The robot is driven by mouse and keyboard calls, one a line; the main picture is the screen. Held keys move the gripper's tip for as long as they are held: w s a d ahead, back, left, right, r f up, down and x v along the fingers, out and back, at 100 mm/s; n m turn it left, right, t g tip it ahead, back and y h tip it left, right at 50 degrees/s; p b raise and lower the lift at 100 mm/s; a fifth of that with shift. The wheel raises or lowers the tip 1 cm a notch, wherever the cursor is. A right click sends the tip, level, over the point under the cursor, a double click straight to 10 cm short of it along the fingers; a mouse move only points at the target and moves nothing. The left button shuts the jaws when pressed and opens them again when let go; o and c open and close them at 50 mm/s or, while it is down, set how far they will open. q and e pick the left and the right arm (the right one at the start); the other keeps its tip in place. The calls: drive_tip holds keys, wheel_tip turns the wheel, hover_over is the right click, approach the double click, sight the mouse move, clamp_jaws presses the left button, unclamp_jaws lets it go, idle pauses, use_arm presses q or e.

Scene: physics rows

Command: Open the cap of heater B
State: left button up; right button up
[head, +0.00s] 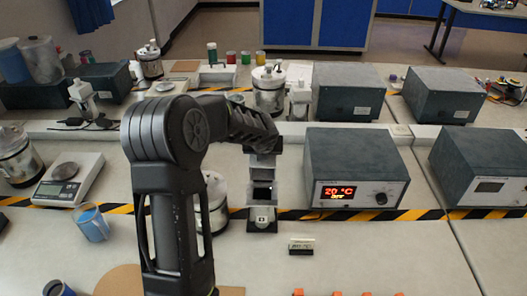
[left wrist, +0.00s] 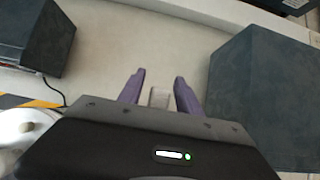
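My left arm reaches over the bench from the front, and its gripper (left wrist: 158,84) is above the bench just left of a dark control box (head: 355,172) showing "20 °C" and "OFF". In the left wrist view its two purple fingers are apart, with a small pale grey piece (left wrist: 158,98) between them; contact is not visible. Below the wrist in the head view stands a grey upright device (head: 262,215) with a small letter label, too small to read surely as B. Its top is partly hidden by my arm. No cap is clearly distinguishable. My right gripper is not in view.
A metal vessel with a white lid (head: 215,188) stands left of the device, partly behind my arm; its lid shows in the left wrist view (left wrist: 25,126). Other dark boxes (head: 440,93) stand behind and right. A scale (head: 68,180) and blue mug (head: 92,224) are left.

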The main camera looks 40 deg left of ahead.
use_arm(q)
drive_tip(key=shift+r, duration=0.35)
drive_tip(key=shift+s+d+r, duration=0.15)
drive_tip(key=shift+r, duration=0.1)
drive_tip(key=v, duration=0.7)
drive_tip(key=shift+s, duration=0.15)
drive_tip(key=shift+s+d+r+p, duration=0.1)
drive_tip(key=shift+r+p, duration=0.3)
drive_tip(key=shift+r, duration=0.35)
drive_tip(key=shift+s+d+r+p, duration=0.15)
drive_tip(key=shift+r+p, duration=0.25)
drive_tip(key=shift+r, duration=0.35)
drive_tip(key=shift+s+d+r, duration=0.15)
drive_tip(key=shift+s+r, duration=0.05)
drive_tip(key=shift+r, duration=0.75)
drive_tip(key=shift+s+d+r, duration=0.1)
drive_tip(key=shift+s+r, duration=0.1)
drive_tip(key=shift+r, duration=0.7)
drive_tip(key=shift+s+d+r, duration=0.15)
drive_tip(key=shift+s+r, duration=0.05)
drive_tip(key=shift+r, duration=0.75)
